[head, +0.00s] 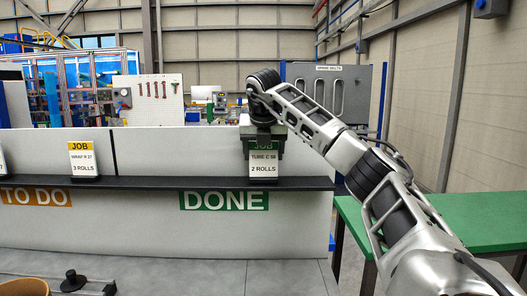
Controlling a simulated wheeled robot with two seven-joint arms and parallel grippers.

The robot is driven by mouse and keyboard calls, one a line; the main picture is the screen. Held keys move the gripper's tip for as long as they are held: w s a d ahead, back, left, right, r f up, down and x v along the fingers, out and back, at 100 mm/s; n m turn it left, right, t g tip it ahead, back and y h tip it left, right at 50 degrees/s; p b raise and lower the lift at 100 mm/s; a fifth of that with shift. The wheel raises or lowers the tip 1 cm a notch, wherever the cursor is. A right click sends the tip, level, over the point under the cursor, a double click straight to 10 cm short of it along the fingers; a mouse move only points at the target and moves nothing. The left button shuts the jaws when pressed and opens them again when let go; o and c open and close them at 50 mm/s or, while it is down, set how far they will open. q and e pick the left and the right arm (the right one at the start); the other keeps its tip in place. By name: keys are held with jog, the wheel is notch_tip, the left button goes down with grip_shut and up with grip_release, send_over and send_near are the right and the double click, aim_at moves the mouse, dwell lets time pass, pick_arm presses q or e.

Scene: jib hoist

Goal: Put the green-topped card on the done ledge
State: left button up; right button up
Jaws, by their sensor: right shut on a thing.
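The green-topped card (263,166) reads "JOB", "TUBE C 58" and "2 ROLLS". It is upright at the dark ledge (215,183), above the green DONE label (224,201). My right gripper (262,140) comes down from above and is shut on the card's top edge, partly covering its green band. The card's lower edge is at the ledge; I cannot tell whether it bears on it. My left gripper is not in view.
A yellow-topped card (83,160) stands on the ledge further left, and part of another card shows at the left edge. An orange TO DO label (36,197) is below them. A green table (460,222) stands at the right. The ledge between the cards is clear.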

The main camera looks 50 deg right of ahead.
jog(key=o, duration=1)
jog(key=shift+o, duration=0.2)
jog(key=v, duration=1.2)
